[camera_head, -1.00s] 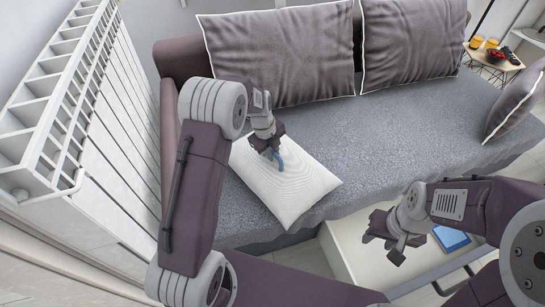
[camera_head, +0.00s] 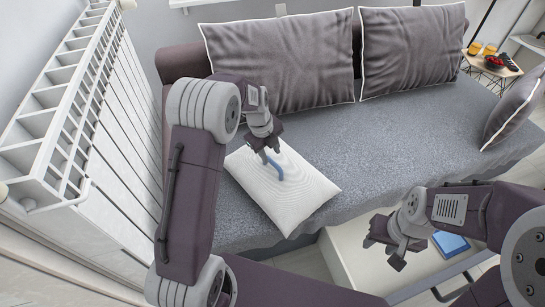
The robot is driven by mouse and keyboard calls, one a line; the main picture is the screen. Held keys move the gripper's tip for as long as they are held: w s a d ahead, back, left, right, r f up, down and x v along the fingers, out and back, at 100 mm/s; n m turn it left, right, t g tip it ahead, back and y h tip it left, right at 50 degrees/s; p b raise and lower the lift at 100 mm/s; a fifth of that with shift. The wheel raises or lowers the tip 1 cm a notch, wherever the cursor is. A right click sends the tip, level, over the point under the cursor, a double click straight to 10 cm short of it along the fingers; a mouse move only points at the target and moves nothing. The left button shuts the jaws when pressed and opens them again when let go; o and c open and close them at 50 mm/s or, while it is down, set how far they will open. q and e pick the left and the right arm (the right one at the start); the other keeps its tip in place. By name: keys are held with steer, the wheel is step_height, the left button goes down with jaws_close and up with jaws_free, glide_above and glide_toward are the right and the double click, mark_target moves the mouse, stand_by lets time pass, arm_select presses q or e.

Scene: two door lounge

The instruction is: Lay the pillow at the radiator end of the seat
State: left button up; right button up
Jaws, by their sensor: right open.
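The white pillow (camera_head: 287,203) lies flat on the grey seat (camera_head: 400,135), at the end beside the white radiator (camera_head: 105,140). A blue curved strip (camera_head: 272,166) shows on top of the pillow, looking like a handle loop. My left gripper (camera_head: 262,147) points down over the back part of the pillow, right at the upper end of the blue strip. Its fingers are small and dark, and I cannot tell whether they touch the strip. My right gripper (camera_head: 393,250) is open and empty in front of the seat, away from the pillow.
Two large grey cushions (camera_head: 280,62) lean on the backrest, and another grey cushion (camera_head: 514,108) stands at the right end. A small table (camera_head: 492,70) stands back right.

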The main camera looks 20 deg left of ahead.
arm_select(q)
steer(key=d+p+v, duration=0.1)
steer(key=v, duration=0.5)
steer(key=s+f+n+y, duration=0.1)
steer(key=s+f+n, duration=0.1)
steer(key=s+n, duration=1.9)
steer(key=n, duration=0.3)
steer(key=shift+f+n+g, duration=0.4)
steer(key=shift+s+a, duration=0.15)
